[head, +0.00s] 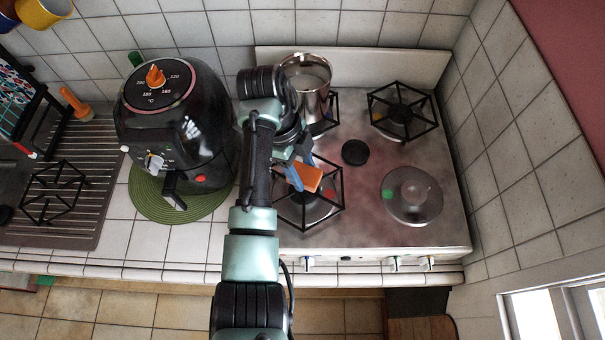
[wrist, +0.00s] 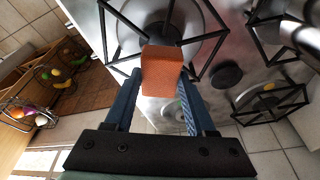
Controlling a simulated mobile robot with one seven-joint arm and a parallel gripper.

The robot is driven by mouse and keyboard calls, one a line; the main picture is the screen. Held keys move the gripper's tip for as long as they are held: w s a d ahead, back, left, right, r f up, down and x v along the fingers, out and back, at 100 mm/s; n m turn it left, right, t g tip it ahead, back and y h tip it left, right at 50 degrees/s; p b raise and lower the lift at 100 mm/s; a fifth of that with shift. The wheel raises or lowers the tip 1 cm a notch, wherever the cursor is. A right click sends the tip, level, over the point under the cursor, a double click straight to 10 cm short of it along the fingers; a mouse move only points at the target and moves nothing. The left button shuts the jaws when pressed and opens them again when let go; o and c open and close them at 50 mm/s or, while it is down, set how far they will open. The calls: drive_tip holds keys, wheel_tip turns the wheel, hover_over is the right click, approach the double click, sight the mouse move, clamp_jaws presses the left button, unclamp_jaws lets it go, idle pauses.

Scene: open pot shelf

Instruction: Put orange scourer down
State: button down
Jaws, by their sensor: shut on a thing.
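The orange scourer (head: 308,177) is a small orange block held above the front left burner of the stove (head: 355,205). My gripper (head: 300,176) is shut on it. In the wrist view the scourer (wrist: 161,72) sits between the two blue fingers of my gripper (wrist: 160,88). The burner's black pan support (head: 333,207) lies below it. My arm hides part of that burner in the head view. The wrist view does not clearly show the height of the scourer above the stove.
A steel pot (head: 308,85) stands on the back left burner. A round lid (head: 411,196) lies at the front right. A black air fryer (head: 175,125) stands on a green mat (head: 146,205) to the left. Bare stove top shows around the black disc (head: 355,152).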

sight(299, 172)
wheel_tip(299, 172, down, 3)
drive_tip(key=shift+f+p, duration=0.1)
drive_tip(key=shift+p, duration=0.25)
drive_tip(key=shift+f+b, duration=0.4)
drive_tip(key=shift+f, duration=0.05)
drive_tip(key=shift+c, duration=1.1)
unclamp_jaws()
drive_tip(key=shift+r, duration=0.1)
